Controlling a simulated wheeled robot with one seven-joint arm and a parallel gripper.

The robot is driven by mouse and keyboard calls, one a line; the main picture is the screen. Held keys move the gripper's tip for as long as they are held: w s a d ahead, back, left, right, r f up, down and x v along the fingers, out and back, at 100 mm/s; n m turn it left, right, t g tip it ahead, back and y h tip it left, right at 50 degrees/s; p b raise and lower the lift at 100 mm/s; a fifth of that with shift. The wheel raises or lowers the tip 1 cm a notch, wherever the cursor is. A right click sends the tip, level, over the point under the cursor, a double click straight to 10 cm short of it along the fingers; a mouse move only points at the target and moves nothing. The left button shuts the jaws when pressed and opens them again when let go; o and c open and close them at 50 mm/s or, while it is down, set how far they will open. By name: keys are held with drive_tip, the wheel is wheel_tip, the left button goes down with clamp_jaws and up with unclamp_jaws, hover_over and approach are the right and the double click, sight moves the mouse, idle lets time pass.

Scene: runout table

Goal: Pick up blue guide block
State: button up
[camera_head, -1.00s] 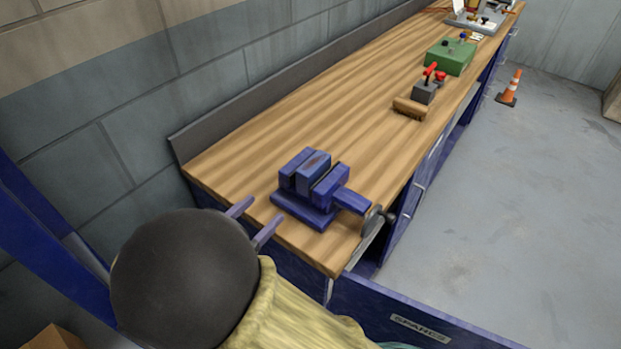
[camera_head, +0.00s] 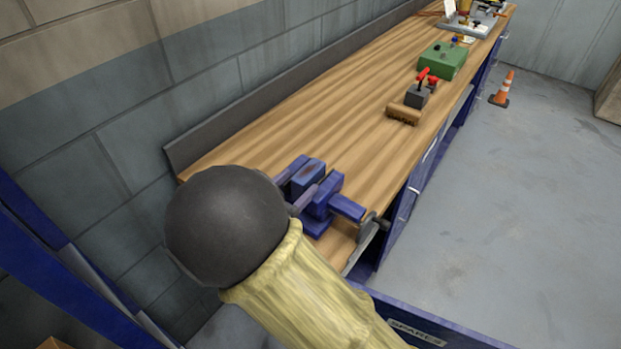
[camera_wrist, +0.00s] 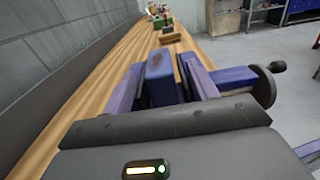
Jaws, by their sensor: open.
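The blue guide block (camera_head: 309,175) has a brownish worn patch on its top. It stands between the jaws of a blue vise (camera_head: 346,207) at the near end of the bench. My gripper (camera_head: 310,181) is open at the vise, its two bluish fingers reaching in from the near left. In the wrist view the block (camera_wrist: 160,80) shows between the fingers of my gripper (camera_wrist: 163,70), one on each side. Whether a finger touches the block or a jaw I cannot tell. My dark round wrist hides part of the vise's near side.
The wooden bench (camera_head: 350,130) runs away to the back right, with a wall at its left. A wooden piece with a red-handled clamp (camera_head: 412,100) and a green box (camera_head: 443,60) stand farther along. The vise handle (camera_wrist: 277,68) sticks out right. An orange cone (camera_head: 502,90) stands on the floor.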

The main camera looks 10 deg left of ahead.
sight(309, 170)
drive_tip(key=shift+w, duration=0.15)
drive_tip(key=shift+a, duration=0.1)
drive_tip(key=shift+w+d+r, duration=0.15)
drive_tip(key=shift+w+d, duration=0.1)
drive_tip(key=p+x, duration=0.1)
drive_tip(key=x, duration=0.3)
drive_tip(key=shift+w+d, duration=0.15)
drive_tip(key=shift+w, duration=0.2)
drive_tip(key=shift+s, duration=0.1)
clamp_jaws()
